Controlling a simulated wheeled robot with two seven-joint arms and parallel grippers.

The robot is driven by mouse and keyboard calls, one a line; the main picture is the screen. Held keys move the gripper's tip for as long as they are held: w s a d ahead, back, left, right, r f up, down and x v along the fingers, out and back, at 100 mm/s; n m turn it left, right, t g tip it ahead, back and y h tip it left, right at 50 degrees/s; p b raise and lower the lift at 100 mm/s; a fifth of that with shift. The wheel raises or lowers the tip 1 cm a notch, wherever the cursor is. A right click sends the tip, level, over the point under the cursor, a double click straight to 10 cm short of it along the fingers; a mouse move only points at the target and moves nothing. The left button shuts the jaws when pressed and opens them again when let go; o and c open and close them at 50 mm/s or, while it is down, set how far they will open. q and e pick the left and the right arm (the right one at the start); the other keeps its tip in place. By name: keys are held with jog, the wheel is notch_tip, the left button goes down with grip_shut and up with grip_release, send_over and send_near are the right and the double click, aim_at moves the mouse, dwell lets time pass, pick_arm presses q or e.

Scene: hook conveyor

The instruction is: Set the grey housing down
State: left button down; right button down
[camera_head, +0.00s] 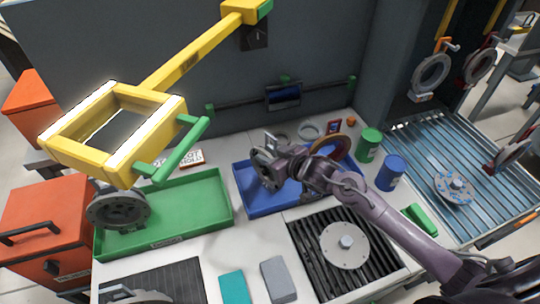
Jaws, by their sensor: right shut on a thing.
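My right gripper (277,155) reaches in from the lower right and is over the left part of the blue tray (256,203). It is shut on a grey ring-shaped part, which I take for the grey housing (263,168). The gripper partly hides the housing, and I cannot tell whether the housing touches the tray floor. Another dark grey round part (117,209) is at the left end of the green tray (190,205), partly under the yellow frame. My left gripper is not in view.
A yellow frame (65,137) on an arm with a green handle overhangs the left side. A gold-rimmed disc (330,147), a green can (368,144) and a blue can (390,172) stand right of my gripper. A flanged disc (344,244) lies on the black rollers.

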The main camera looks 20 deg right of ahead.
jog(key=shift+f, duration=0.3)
jog(key=shift+f, duration=0.1)
jog(key=c, duration=0.9)
grip_release()
jog(key=shift+f, duration=0.15)
jog(key=shift+s+r, duration=0.1)
jog(key=shift+r, duration=0.1)
jog(key=shift+b+v, duration=0.6)
jog(key=shift+v, duration=5.35)
jog(key=shift+d+f, duration=0.1)
